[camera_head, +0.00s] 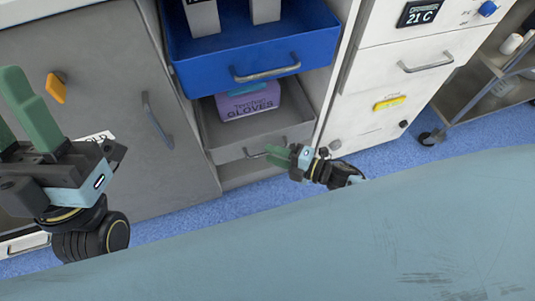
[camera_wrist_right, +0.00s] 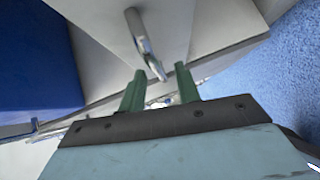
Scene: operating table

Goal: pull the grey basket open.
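The grey basket (camera_head: 225,147) is below the blue drawer in the head view, its inside partly visible, with a purple gloves box (camera_head: 248,101) in it. Its metal handle (camera_head: 256,154) is on the front. My right gripper (camera_head: 280,156) is at the right part of this handle. In the right wrist view, its two green fingers (camera_wrist_right: 160,80) are apart, and the lower end of the handle (camera_wrist_right: 142,38) reaches the gap between the tips. I cannot tell whether they touch. My left gripper (camera_head: 10,98) is open and empty at the left, partly cut off by the picture edge.
The blue drawer (camera_head: 215,57) stands pulled out above the basket. A grey cabinet door (camera_head: 120,75) is at left and a white drawer unit (camera_head: 365,85) at right. A wheeled shelf (camera_head: 478,90) stands far right. The blue-green table (camera_head: 330,245) fills the foreground.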

